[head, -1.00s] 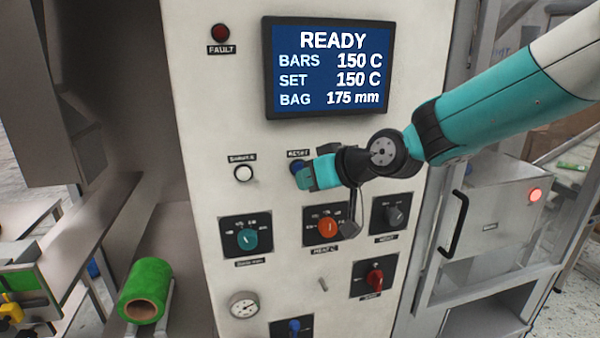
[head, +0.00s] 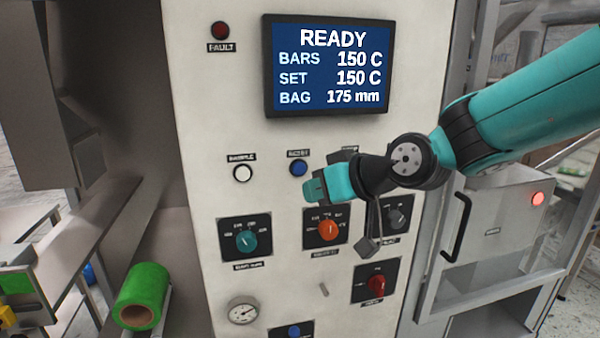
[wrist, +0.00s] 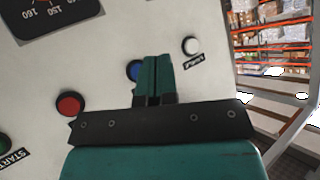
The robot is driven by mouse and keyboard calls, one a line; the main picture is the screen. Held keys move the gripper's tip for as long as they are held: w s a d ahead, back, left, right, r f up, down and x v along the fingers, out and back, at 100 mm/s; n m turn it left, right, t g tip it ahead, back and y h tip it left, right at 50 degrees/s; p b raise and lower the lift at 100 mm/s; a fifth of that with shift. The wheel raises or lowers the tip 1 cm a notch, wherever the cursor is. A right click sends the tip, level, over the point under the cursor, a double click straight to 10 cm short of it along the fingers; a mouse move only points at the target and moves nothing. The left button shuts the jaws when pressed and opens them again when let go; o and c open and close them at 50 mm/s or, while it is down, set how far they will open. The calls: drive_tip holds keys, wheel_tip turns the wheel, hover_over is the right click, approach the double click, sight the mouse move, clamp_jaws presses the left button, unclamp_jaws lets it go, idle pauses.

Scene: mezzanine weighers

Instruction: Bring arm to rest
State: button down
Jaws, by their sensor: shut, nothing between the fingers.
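My gripper (head: 314,189) is in front of the pale control panel (head: 205,130), a little below the blue button (head: 298,168). Its teal fingers are shut together and empty, and they show in the middle of the wrist view (wrist: 154,78). In the wrist view, the fingers partly cover a blue button (wrist: 133,70). My arm reaches in from the right and hides part of the panel. The screen (head: 328,68) reads READY, BARS 150 C, SET 150 C and BAG 175 mm.
An orange knob (head: 327,230), a teal knob (head: 246,239) and a red knob (head: 376,285) stick out from the panel below my gripper. A green roll (head: 142,293) lies at lower left. A cabinet with a black handle (head: 457,226) stands at right.

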idle(0.4)
drive_tip(key=s+d+f+g+h+b, duration=0.1)
drive_tip(key=s+d+f+g+h, duration=0.1)
drive_tip(key=s, duration=0.6)
drive_tip(key=s+d+f+g+h+b, duration=0.2)
drive_tip(key=s+d+f, duration=0.2)
drive_tip(key=s+d, duration=0.3)
drive_tip(key=s+d+f+m+g+h+b, duration=0.1)
drive_tip(key=s+d+f+g, duration=0.2)
drive_tip(key=s, duration=0.8)
drive_tip(key=shift+d+h+b, duration=0.4)
drive_tip(key=shift+d, duration=0.6)
